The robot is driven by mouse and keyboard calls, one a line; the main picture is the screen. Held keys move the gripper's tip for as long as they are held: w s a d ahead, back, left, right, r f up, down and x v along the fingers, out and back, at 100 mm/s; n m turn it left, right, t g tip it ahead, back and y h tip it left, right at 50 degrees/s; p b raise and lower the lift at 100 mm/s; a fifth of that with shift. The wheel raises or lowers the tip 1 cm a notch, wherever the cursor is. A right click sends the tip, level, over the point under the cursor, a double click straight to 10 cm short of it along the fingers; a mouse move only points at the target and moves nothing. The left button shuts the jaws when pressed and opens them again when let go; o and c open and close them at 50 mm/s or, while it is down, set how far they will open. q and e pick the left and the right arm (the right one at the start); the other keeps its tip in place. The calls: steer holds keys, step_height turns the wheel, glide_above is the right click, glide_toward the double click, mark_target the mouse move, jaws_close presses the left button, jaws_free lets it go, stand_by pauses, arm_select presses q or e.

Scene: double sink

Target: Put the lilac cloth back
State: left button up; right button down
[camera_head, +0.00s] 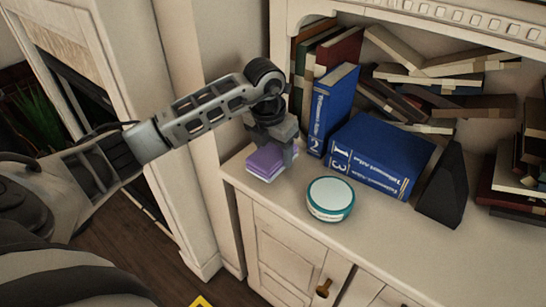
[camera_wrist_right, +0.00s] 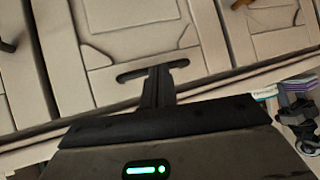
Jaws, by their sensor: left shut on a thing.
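The lilac cloth (camera_head: 264,162) is a small folded, layered pad at the left front end of the cabinet top in the head view. My left gripper (camera_head: 287,153) is shut on its right edge, fingers pointing down. The cloth is at the surface; I cannot tell if it rests fully on it. In the right wrist view a layered lilac piece, likely the same cloth (camera_wrist_right: 299,82), shows at the right edge by my left gripper (camera_wrist_right: 294,108). My right gripper (camera_wrist_right: 153,74) shows there as a dark shape before the cabinet doors; its jaw opening is unclear.
A round white tin with a teal rim (camera_head: 330,198) stands just right of the cloth. The cabinet top (camera_head: 400,233) is clear at the front right.

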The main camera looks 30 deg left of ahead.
mark_target(268, 155)
arm_select(q)
step_height(268, 155, down, 2)
steer(key=shift+f, duration=0.25)
steer(key=o, duration=0.9)
steer(key=shift+a+r, duration=0.1)
steer(key=r, duration=0.4)
steer(key=s+r, duration=0.1)
steer(key=r, duration=0.3)
steer(key=s+r, duration=0.1)
steer(key=r, duration=0.2)
steer(key=shift+r, duration=0.4)
steer(key=shift+f, duration=0.1)
